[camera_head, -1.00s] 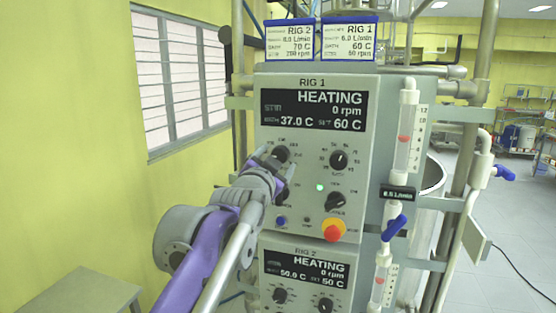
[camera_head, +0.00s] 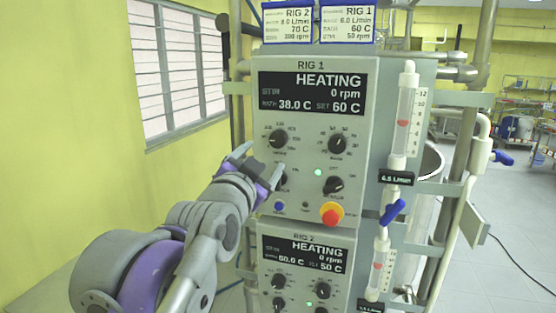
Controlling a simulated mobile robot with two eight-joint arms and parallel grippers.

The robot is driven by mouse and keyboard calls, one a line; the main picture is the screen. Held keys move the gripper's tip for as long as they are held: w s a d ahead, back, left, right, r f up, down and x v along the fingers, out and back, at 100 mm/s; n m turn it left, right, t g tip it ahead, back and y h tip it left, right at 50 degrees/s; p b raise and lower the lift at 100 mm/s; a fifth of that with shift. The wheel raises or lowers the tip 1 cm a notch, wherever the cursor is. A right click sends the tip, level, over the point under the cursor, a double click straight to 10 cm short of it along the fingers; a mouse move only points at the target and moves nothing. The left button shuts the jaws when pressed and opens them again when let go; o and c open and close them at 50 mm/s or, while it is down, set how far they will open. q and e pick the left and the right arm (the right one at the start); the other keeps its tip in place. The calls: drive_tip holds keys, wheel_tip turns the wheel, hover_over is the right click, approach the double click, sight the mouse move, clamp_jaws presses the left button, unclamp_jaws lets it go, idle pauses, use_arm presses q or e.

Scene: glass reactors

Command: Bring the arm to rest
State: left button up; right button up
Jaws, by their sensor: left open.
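My left arm comes in from the lower left in the head view. Its gripper (camera_head: 262,168) is open and empty in front of the left edge of the RIG 1 panel (camera_head: 308,228). It partly covers a lower left knob; whether it touches the panel I cannot tell. The upper left knob (camera_head: 278,139) is uncovered. The RIG 1 display (camera_head: 312,93) reads HEATING, 0 rpm, 38.0 C, set 60 C. My right gripper is not in view.
The RIG 2 panel (camera_head: 306,248) sits below. Flowmeter tubes (camera_head: 404,115) with a blue valve handle (camera_head: 393,211) stand right of the panels. A red emergency button (camera_head: 332,214) sticks out. Open room lies left, before the yellow wall (camera_head: 65,130).

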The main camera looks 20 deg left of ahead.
use_arm(q)
drive_tip(key=s+f+n+g, duration=0.2)
drive_tip(key=s+f+g, duration=0.2)
drive_tip(key=s+f, duration=0.4)
drive_tip(key=s+f+n+g, duration=0.2)
drive_tip(key=s+f+g, duration=0.2)
drive_tip(key=f, duration=1.9)
drive_tip(key=s+f+n+g, duration=0.2)
drive_tip(key=s+f+g, duration=0.2)
drive_tip(key=s+f, duration=0.7)
wheel_tip(320, 180, down, 5)
drive_tip(key=shift+s+a+f+n+g, duration=0.2)
drive_tip(key=shift+s+a+n+g, duration=0.1)
drive_tip(key=shift+s+n, duration=0.1)
drive_tip(key=shift+c, duration=0.3)
